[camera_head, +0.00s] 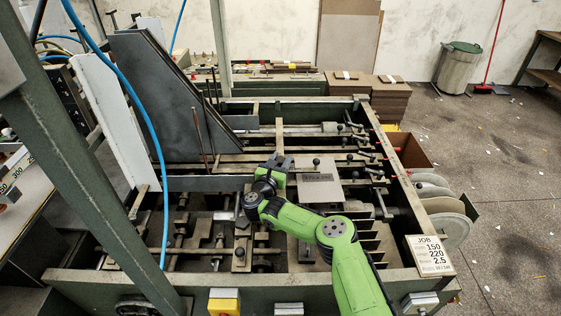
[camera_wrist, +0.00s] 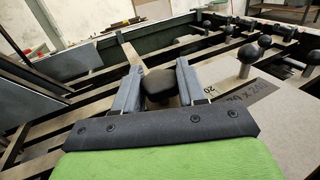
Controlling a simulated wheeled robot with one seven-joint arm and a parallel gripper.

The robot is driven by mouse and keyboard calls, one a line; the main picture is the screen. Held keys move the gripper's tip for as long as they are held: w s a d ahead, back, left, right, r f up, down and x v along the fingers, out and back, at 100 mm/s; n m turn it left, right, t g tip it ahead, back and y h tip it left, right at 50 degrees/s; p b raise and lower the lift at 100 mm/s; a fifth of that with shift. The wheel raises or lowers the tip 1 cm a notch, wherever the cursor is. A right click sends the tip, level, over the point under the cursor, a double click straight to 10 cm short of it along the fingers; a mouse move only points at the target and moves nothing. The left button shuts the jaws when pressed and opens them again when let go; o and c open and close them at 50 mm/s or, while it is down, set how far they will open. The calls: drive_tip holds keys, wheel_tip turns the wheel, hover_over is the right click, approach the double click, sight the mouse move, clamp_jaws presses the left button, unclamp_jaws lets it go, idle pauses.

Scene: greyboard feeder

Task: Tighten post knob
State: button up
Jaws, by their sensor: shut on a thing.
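My gripper (camera_wrist: 159,88) is shut on a dark post knob (camera_wrist: 159,85), with one grey finger on each side of it in the wrist view. In the head view my gripper (camera_head: 279,161) is over the middle of the feeder, at the end of my green arm, just left of a grey board. The knob is hidden there by the gripper and wrist. The post under the knob is hidden in both views.
The grey board (camera_head: 318,180) with printed text lies right of my gripper. Several other black ball knobs (camera_wrist: 247,54) on posts stand to the right. Blue hoses (camera_head: 147,115) and a green frame post (camera_head: 92,170) are at the left. A job card (camera_head: 429,255) is at front right.

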sight(281, 158)
drive_tip(key=shift+r, duration=0.25)
drive_tip(key=o, duration=1)
drive_tip(key=shift+w, duration=0.1)
drive_tip(key=shift+o, duration=0.3)
wheel_tip(281, 158, up, 10)
drive_tip(key=shift+f, duration=0.1)
drive_tip(key=shift+d, duration=0.1)
